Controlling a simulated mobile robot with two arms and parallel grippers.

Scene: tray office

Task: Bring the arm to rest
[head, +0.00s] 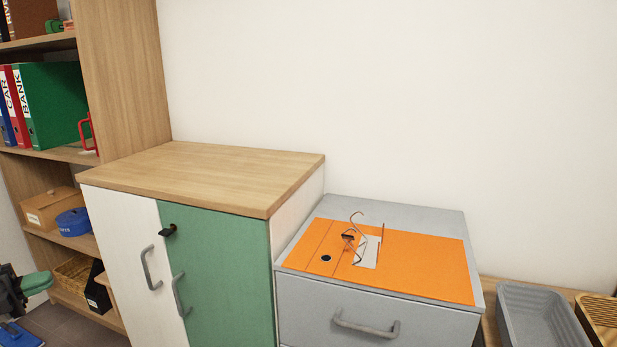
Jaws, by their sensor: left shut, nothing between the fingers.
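My left gripper (12,292) shows at the lower left edge as a dark shape, partly cut off by the frame. It is shut with nothing in it. It is in front of the shelf unit and apart from the cabinet. A green rounded piece (37,283) shows right beside it; I cannot tell what it is. My right gripper is not in view.
A cabinet with a wooden top (205,175) and a green door (220,265) stands in the middle. A grey drawer unit (400,210) bears an orange board (430,262) with a wire stand (357,240). A grey tray (535,315) is at the right. Shelves (120,70) with binders stand left.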

